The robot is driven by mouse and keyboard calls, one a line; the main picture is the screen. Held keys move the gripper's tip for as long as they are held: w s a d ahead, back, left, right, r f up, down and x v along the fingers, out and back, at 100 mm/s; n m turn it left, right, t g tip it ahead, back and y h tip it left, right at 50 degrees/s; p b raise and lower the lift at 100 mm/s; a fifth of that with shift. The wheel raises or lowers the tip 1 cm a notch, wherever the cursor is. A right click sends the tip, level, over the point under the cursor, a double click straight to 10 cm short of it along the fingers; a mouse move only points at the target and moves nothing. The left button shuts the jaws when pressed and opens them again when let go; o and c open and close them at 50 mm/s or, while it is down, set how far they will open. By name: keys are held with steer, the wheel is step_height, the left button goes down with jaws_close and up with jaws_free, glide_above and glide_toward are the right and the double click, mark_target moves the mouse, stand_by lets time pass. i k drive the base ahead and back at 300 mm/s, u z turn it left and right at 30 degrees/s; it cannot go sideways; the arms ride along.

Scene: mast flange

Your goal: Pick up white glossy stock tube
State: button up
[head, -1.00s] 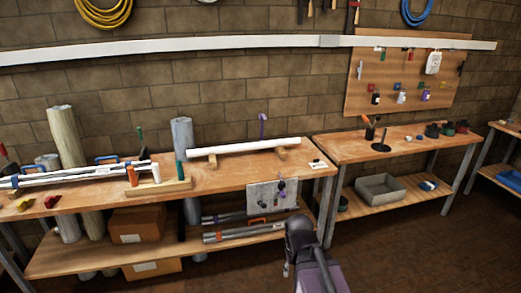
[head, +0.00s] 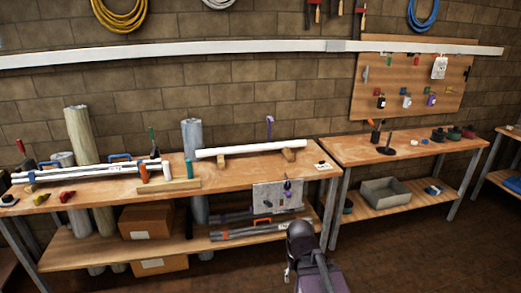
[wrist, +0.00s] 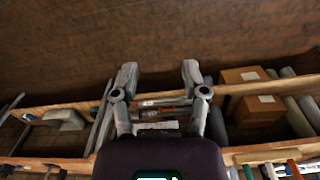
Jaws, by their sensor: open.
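A long white glossy tube (head: 250,147) lies nearly level across two small wooden rests on the top of the left workbench (head: 110,197), towards its right end. My gripper (wrist: 158,75) is open and empty in the wrist view, with its two fingers apart. In the head view my arm shows at the bottom centre, in front of the bench and below its top, well apart from the tube. I cannot pick out the tube for certain in the wrist view.
Other white tubes (head: 90,173) lie at the bench's left end, near upright rolls (head: 81,135). A grey panel (head: 278,196) hangs at the bench front. Cardboard boxes (head: 147,221) and grey pipes (head: 262,231) are on the lower shelf. A second bench (head: 350,150) stands right. Floor at lower right is clear.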

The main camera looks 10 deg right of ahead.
mark_target(250, 148)
steer(key=z, duration=0.15)
steer(key=i, duration=2.45)
steer(key=u, duration=0.35)
